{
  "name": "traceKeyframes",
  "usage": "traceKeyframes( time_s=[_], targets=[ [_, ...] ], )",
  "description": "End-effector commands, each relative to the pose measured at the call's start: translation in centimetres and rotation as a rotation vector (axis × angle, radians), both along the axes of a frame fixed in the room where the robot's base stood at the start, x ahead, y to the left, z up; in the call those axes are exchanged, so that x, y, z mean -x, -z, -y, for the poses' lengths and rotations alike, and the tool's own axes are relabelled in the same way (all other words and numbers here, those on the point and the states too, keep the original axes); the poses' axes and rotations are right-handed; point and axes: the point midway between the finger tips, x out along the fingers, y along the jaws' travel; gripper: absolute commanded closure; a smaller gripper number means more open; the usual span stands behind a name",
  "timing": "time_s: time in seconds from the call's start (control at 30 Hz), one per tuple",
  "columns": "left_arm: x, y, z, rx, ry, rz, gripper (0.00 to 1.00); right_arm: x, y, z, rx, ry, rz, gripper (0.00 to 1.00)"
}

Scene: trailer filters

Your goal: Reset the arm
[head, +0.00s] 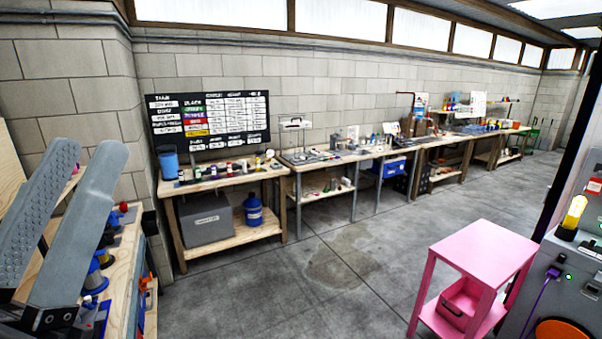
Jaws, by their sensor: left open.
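My left gripper (87,156) fills the lower left of the head view. Its two long grey fingers point up and are spread apart, with nothing between them. It shows in front of a wooden workbench (126,262) at the left edge, which holds blue and dark items partly hidden by the fingers. I cannot tell how far the gripper is from the bench. My right gripper is not in view.
A pink side table (480,252) stands at the lower right beside a grey machine (550,290) with a yellow lamp (574,212). Wooden benches with tools line the back wall under a black chart board (208,122). The concrete floor (300,275) between is clear.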

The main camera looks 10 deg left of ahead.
Motion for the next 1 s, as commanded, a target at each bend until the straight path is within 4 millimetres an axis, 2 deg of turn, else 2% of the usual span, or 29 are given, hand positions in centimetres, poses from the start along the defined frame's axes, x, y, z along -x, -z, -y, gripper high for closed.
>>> traceKeyframes(
  time_s=[0.03, 0.17, 0.27, 0.5, 0.6, 0.7, 0.8, 1.0],
  targets=[
    [0.3, -4.8, 0.0, 0.003, 0.004, 0.013, 0.57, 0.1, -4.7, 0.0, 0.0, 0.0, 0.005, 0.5],
    [0.2, -9.6, 0.1, 0.003, 0.007, 0.012, 0.57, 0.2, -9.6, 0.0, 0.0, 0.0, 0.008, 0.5],
    [0.2, -14.1, 0.1, 0.005, 0.009, 0.012, 0.57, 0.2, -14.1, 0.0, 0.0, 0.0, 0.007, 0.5],
    [0.2, -25.9, 0.1, 0.005, 0.011, 0.012, 0.57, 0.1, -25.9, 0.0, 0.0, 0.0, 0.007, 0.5],
    [0.2, -30.1, 0.1, 0.005, 0.011, 0.012, 0.57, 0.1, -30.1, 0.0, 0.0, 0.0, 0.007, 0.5],
    [0.2, -33.0, 0.1, 0.005, 0.011, 0.012, 0.57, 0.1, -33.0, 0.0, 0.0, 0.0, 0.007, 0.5],
    [0.2, -34.3, 0.1, 0.005, 0.011, 0.012, 0.57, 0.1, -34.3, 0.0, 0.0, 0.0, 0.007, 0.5],
    [0.2, -34.2, 0.1, 0.005, 0.011, 0.012, 0.57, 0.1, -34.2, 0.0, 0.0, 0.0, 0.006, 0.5]
  ],
)
